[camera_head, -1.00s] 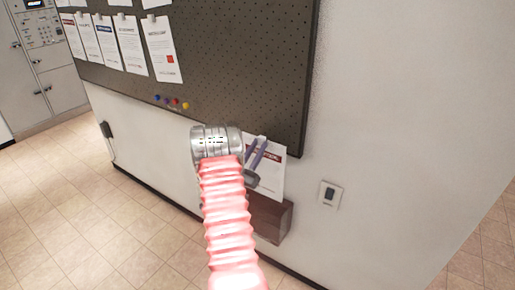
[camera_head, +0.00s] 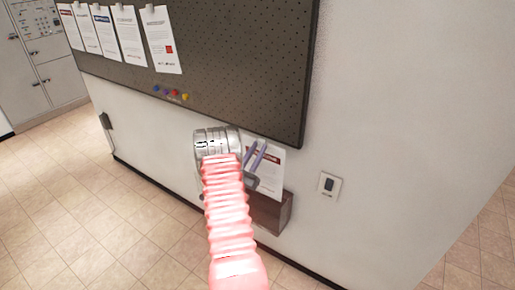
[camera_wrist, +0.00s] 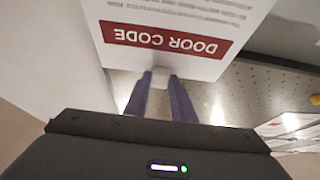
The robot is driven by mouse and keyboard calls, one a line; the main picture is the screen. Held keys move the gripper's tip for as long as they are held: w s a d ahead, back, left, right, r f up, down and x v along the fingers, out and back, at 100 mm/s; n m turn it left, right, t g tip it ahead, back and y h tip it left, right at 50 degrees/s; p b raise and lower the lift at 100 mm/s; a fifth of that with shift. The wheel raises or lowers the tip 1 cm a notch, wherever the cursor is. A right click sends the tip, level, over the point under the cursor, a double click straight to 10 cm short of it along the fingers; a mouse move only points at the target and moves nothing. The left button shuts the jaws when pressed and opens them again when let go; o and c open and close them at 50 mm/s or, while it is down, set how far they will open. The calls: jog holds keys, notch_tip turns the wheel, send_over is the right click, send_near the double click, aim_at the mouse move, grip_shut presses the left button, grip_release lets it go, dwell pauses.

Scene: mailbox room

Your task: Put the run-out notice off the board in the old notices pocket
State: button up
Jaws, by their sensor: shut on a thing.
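My gripper (camera_head: 256,153) is shut on a white notice (camera_head: 267,175) by its top edge, below the lower edge of the board. In the wrist view the two purple fingers (camera_wrist: 161,84) pinch a pale clip or tab at the notice's edge, and a red band on the notice (camera_wrist: 190,65) reads "DOOR CODE". The notice hangs upright in front of the wall, over a brown wooden pocket (camera_head: 272,213) mounted low on it. I cannot tell whether the notice's lower edge is inside the pocket. The dark pegboard (camera_head: 240,60) is above.
Several notices (camera_head: 160,40) hang in a row on the board's left part. Coloured pins (camera_head: 171,94) sit along its lower edge. A light switch (camera_head: 329,186) is on the wall right of the pocket. The tiled floor (camera_head: 70,200) at left is clear.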

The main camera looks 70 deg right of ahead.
notch_tip(320, 180, down, 8)
jog(key=shift+r, duration=0.25)
dwell(0.9)
dwell(0.4)
jog(key=o, duration=1.1)
jog(key=v, duration=0.7)
jog(key=shift+a+f, duration=0.15)
jog(key=shift+a, duration=0.15)
dwell(0.4)
